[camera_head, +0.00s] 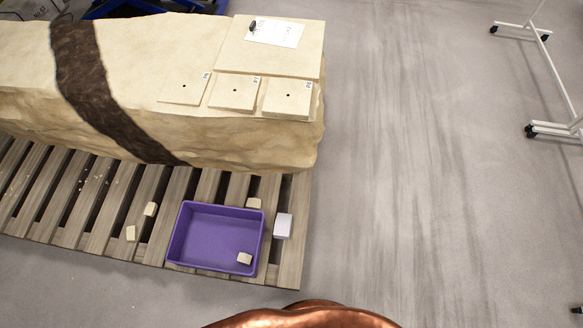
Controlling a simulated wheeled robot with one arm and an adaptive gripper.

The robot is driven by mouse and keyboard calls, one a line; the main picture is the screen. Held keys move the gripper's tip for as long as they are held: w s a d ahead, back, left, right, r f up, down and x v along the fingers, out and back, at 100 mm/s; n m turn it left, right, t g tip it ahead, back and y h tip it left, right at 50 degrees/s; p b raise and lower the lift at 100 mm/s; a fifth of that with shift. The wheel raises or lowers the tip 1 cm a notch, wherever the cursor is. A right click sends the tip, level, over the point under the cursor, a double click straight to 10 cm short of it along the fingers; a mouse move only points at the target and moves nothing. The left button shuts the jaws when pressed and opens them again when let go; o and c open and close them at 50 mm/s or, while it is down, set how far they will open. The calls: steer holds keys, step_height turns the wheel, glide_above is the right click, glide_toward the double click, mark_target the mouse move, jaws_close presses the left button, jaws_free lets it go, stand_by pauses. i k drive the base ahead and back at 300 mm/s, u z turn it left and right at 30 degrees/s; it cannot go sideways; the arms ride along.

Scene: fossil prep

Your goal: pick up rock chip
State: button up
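Several small beige rock chips show in the head view. One rock chip (244,258) lies inside the purple tray (174,246), near its front right corner. Another chip (254,203) lies on the pallet just behind the tray's back right corner. Two more chips, a farther one (151,209) and a nearer one (130,233), lie on the slats left of the tray. My gripper is not in view. A smooth copper-coloured part at the bottom edge looks like my own body.
A white block (283,226) stands right of the tray on the wooden pallet (290,262). A large pale rock (230,140) with a dark band lies behind, bearing square-cut panels and a paper (275,32). Floor at right is clear up to a white wheeled rack (555,70).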

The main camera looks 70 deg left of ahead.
mark_target(253, 203)
steer(key=i, duration=1.9)
steer(key=u, duration=5.2)
steer(key=i, duration=1)
steer(key=u, duration=0.05)
